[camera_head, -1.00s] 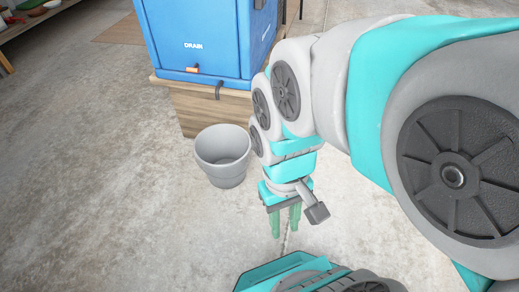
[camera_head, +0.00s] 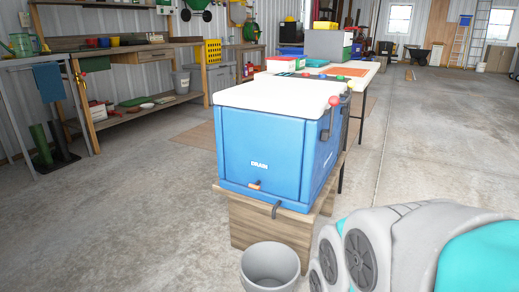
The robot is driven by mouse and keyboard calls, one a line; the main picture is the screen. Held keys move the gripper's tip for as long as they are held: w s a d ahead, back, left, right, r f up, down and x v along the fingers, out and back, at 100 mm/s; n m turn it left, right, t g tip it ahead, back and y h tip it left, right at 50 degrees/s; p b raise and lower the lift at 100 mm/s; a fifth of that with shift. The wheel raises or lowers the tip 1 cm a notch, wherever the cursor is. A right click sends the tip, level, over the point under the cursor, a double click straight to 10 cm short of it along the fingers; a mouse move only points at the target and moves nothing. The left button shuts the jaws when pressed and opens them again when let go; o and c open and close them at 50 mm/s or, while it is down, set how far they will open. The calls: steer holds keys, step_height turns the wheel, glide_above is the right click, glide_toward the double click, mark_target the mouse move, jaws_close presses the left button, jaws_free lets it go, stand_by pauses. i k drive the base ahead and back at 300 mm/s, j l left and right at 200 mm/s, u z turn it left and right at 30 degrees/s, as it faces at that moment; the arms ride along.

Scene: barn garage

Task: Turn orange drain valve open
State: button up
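The orange drain valve (camera_head: 254,185) is a small handle low on the front of a blue cooler (camera_head: 262,145), just below the white word DRAIN. The handle lies roughly level. The cooler has a white lid (camera_head: 285,94) and rests on a wooden stand (camera_head: 262,225). A dark bent spout (camera_head: 276,209) hangs at the stand's front edge, and a grey bucket (camera_head: 270,266) stands on the floor below it. My arm fills the lower right. My gripper is below the frame, so its state is hidden.
A workbench with shelves (camera_head: 150,55) runs along the left wall. A long table (camera_head: 350,75) with boxes stands behind the cooler. A red-knobbed lever (camera_head: 331,115) sticks out at the cooler's right side. The concrete floor is open at left and right.

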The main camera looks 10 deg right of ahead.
mark_target(255, 186)
steer(key=k+j, duration=0.1)
steer(key=j, duration=0.75)
steer(key=k+j, duration=0.15)
steer(key=j, duration=0.65)
steer(key=k+z, duration=0.05)
